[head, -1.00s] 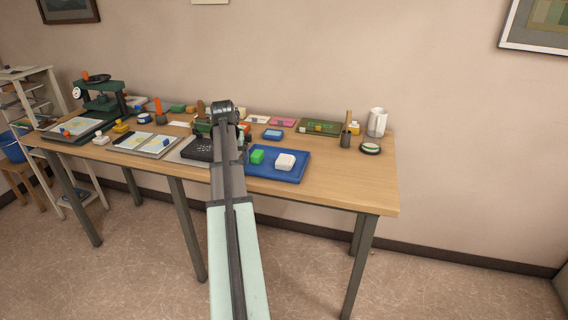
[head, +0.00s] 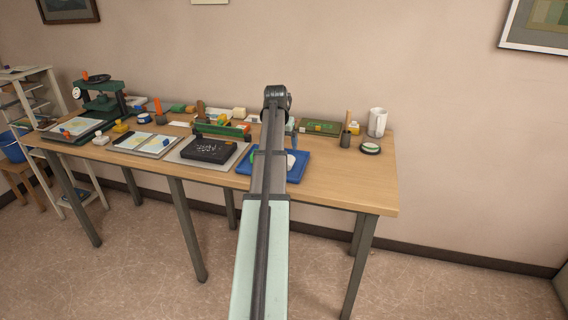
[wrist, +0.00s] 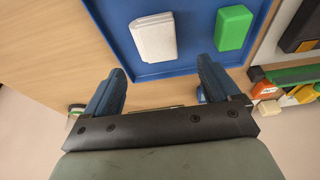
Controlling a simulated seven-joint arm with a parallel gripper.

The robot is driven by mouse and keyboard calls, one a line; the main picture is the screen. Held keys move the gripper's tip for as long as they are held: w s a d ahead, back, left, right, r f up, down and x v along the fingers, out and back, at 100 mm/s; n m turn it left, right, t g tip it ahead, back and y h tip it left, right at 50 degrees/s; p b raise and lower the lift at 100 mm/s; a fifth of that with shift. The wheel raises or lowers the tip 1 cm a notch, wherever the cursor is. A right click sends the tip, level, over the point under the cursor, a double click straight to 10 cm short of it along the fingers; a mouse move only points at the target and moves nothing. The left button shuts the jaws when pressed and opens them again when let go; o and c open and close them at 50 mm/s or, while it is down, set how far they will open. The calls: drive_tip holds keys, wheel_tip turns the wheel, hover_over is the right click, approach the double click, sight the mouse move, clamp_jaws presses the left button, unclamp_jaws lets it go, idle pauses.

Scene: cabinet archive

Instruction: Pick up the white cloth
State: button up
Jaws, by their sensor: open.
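The white cloth (wrist: 153,37) is a small folded block lying on the blue tray (wrist: 112,12) in the wrist view. No contact with the cloth shows.
A black inked slab (head: 208,150) on a grey board lies left of the tray. A dark pot with a brush (head: 346,138), a round tin (head: 370,148) and a white jug (head: 376,122) stand to the right. The table's front right (head: 350,185) is bare.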

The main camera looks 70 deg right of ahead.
drive_tip(key=shift+x, duration=3.9)
drive_tip(key=shift+a, duration=0.25)
drive_tip(key=shift+c, duration=0.3)
drive_tip(key=c, duration=1.1)
